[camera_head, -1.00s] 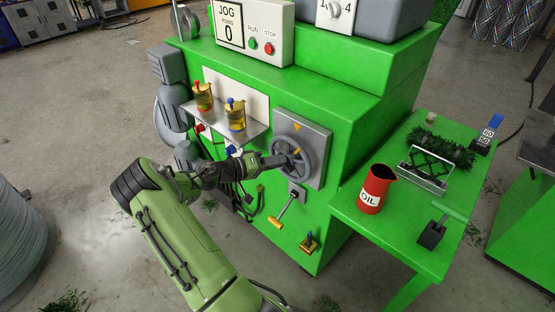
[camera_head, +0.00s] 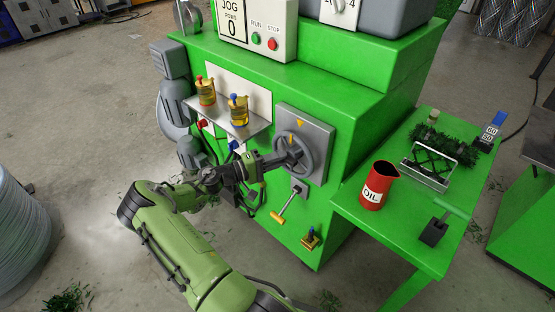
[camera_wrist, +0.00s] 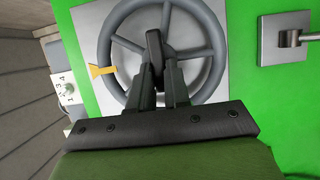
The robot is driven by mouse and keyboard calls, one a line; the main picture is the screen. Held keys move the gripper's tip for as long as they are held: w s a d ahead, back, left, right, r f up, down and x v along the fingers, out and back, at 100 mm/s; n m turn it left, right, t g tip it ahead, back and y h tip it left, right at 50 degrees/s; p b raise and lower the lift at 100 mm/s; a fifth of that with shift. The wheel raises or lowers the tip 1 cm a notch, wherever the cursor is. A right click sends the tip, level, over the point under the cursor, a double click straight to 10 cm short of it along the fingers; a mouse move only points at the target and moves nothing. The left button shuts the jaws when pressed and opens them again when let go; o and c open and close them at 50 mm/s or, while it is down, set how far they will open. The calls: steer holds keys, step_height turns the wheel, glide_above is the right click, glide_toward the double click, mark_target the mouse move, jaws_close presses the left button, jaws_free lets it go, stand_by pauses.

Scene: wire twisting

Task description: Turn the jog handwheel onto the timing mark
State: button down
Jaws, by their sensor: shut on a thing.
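The grey jog handwheel (camera_head: 308,142) sits on a grey plate (camera_head: 324,152) on the front of the green machine. A yellow timing mark (camera_head: 300,123) is on the plate above the wheel. In the wrist view the handwheel (camera_wrist: 213,68) fills the upper middle. There the yellow timing mark (camera_wrist: 97,70) is at the wheel's left, and yellow reaches onto the rim beside it. My gripper (camera_wrist: 155,72) is shut on the wheel's dark handle (camera_wrist: 154,45). In the head view my gripper (camera_head: 286,158) covers the wheel's lower left.
A crank with a yellow grip (camera_head: 278,217) hangs below the plate. A shelf (camera_head: 235,125) with two yellow spools is at the left. The green side table (camera_head: 350,211) at the right holds a red oil can (camera_head: 377,186), a wire basket and a scraper.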

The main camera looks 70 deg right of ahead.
steer(key=c, duration=1.1)
jaws_free()
steer(key=p+v, duration=0.1)
steer(key=v, duration=1.4)
steer(key=shift+w+a, duration=0.3)
steer(key=shift+r, duration=0.1)
